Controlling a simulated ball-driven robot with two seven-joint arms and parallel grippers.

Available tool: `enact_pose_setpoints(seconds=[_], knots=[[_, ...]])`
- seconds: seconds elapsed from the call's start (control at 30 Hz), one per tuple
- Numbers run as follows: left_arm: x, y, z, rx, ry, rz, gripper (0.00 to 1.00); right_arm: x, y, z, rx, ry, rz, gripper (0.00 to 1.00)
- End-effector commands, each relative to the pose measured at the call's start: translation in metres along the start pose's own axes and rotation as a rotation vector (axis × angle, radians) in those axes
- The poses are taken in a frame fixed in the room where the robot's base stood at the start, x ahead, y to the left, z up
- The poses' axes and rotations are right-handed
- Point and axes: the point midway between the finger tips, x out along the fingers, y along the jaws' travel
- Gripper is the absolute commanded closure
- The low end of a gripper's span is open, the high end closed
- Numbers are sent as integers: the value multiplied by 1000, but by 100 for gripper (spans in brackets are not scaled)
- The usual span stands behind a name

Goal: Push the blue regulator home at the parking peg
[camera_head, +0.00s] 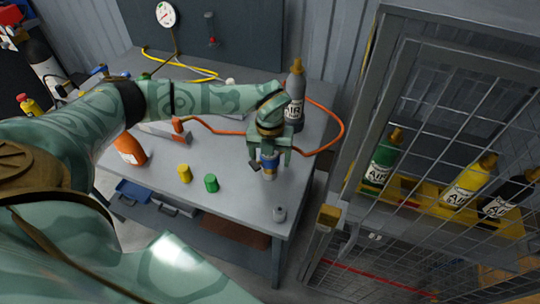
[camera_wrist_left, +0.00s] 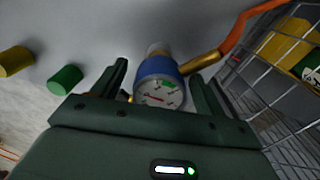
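The blue regulator (camera_head: 269,163) is below my left gripper (camera_head: 269,158), near the right side of the grey bench (camera_head: 232,215). In the left wrist view the regulator (camera_wrist_left: 158,68) shows a blue body and a white round gauge, between the two fingers of my left gripper (camera_wrist_left: 160,88). Narrow gaps show on both sides, so the fingers look open around it. A pale cylinder (camera_wrist_left: 157,48) shows at its far end; I cannot tell whether this is the parking peg or how far the regulator is seated. My right gripper is not in view.
An orange hose (camera_head: 341,128) loops right of the regulator. A grey AIR cylinder (camera_head: 295,98) stands behind my gripper. Yellow (camera_head: 184,173) and green (camera_head: 211,183) caps and a small grey cylinder (camera_head: 279,214) are on the bench. A mesh cage (camera_head: 440,150) stands at right.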

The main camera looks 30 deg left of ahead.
Motion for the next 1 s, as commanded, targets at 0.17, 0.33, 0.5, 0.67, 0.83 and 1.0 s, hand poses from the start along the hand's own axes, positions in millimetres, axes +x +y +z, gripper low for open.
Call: enact_pose_setpoints(seconds=[0.17, 0.33, 0.5, 0.67, 0.83, 1.0], knots=[[0, 0, 0, 0, 1, 1, 27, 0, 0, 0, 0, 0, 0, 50], [-5, 0, 0, 0, 0, 1, 27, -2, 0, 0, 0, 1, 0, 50], [-36, 0, 1, 0, -4, 0, 27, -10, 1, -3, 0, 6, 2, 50], [-82, 0, 1, 0, -4, -1, 27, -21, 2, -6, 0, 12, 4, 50], [-125, 0, 1, 0, -4, -1, 27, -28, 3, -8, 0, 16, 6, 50], [-152, 0, 0, 0, -2, 0, 27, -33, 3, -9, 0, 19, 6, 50]])
